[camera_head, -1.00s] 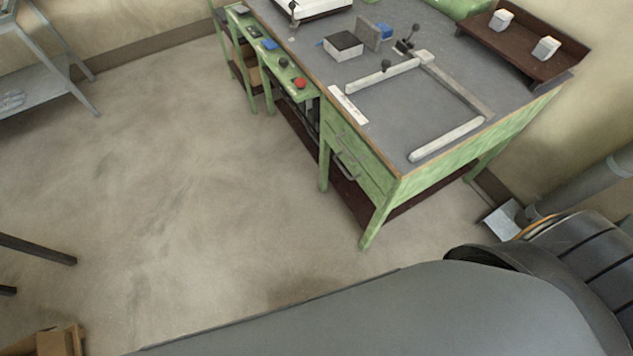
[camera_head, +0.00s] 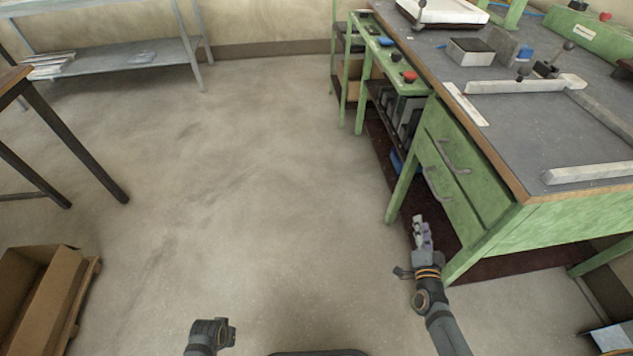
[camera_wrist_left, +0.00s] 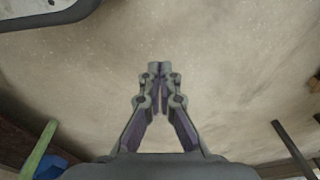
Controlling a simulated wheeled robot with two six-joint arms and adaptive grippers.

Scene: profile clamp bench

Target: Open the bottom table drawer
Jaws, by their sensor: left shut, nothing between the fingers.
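The green table has two stacked drawers at its near left end. The bottom drawer (camera_head: 457,211) looks shut, and its grey bar handle (camera_head: 435,184) is in plain view. The top drawer (camera_head: 482,176) above it also looks shut. My right gripper (camera_head: 419,228) is in front of the table, below and left of the bottom handle in the picture, apart from it. Its fingers are too small to tell open from shut. My left gripper (camera_wrist_left: 158,70) shows in the left wrist view, fingertips together and empty, over bare floor. I cannot make out its fingers in the head view.
The tabletop (camera_head: 530,130) holds a frame of pale bars and small boxes. A narrow green side bench (camera_head: 410,87) stands beyond the drawers. A cardboard box (camera_head: 35,295) is at lower left, and a grey shelf (camera_head: 125,65) at the back. The middle floor is clear.

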